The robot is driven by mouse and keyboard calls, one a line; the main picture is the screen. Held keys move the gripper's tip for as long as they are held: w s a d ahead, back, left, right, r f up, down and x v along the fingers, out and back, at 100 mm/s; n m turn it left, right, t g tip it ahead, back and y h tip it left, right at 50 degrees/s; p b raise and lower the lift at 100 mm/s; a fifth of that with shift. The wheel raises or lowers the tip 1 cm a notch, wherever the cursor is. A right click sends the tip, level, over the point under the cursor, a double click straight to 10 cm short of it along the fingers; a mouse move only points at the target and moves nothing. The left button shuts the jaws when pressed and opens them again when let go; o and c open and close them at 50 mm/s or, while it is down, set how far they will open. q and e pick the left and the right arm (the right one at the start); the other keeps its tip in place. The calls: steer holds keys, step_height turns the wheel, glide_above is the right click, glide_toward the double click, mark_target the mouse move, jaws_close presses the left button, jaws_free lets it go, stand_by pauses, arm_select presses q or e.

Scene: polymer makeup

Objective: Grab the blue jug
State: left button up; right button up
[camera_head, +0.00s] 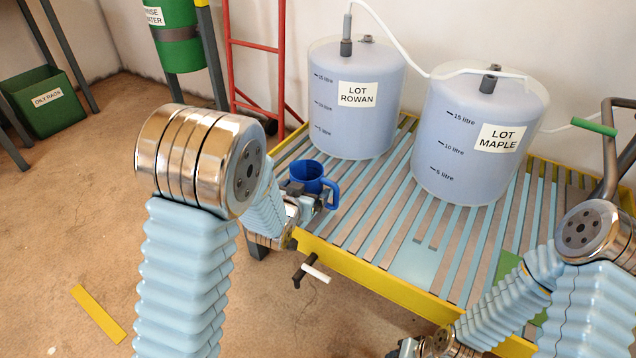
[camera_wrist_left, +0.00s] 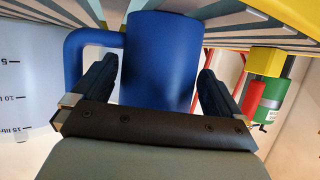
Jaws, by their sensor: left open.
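The blue jug (camera_head: 308,176) is at the left edge of the slatted table in the head view, its handle on the right. My left gripper (camera_head: 311,197) is right at it, on its near side. In the left wrist view the jug (camera_wrist_left: 160,60) fills the middle, between the two dark fingers of the left gripper (camera_wrist_left: 158,72). The fingers are open, one on each side of the jug, and the handle lies outside the left finger. My right gripper (camera_head: 408,347) is only partly in view at the bottom edge, and its jaws cannot be made out.
Two large translucent tanks, LOT ROWAN (camera_head: 357,100) and LOT MAPLE (camera_head: 478,138), stand on the slatted table (camera_head: 385,284) behind and right of the jug. A crank handle (camera_head: 314,272) sticks out from the table's near side. A green bin (camera_head: 45,102) is at far left.

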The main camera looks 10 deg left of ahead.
arm_select(q)
steer(key=c, duration=0.9)
steer(key=shift+r, duration=0.15)
